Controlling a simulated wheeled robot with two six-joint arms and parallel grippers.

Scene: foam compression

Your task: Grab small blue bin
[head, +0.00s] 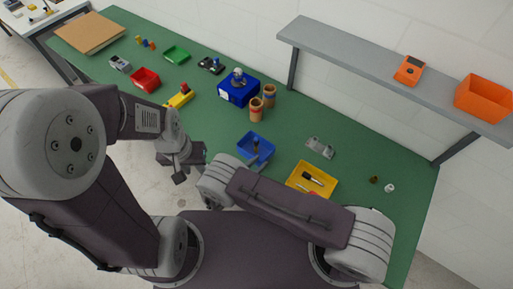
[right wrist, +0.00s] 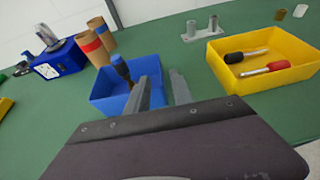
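The small blue bin (head: 264,151) sits on the green table near the front edge, in the middle of the head view. It also shows in the right wrist view (right wrist: 108,100). A dark-handled tool (right wrist: 121,68) stands tilted in it. My right gripper (right wrist: 159,80) is open at the bin's right side. In the right wrist view one finger overlaps the bin's inside and the other lies just right of its wall; contact cannot be told. In the head view my right arm hides most of that gripper. My left gripper (head: 188,167) hangs left of the bin, apparently open and empty.
A yellow bin (head: 298,188) with screwdrivers stands right of the blue bin. Behind are cardboard tubes (head: 269,95), a larger blue box (head: 237,93) and a grey metal part (head: 320,147). A red bin (head: 145,79) is at left. A grey shelf (head: 375,70) runs above the table's back.

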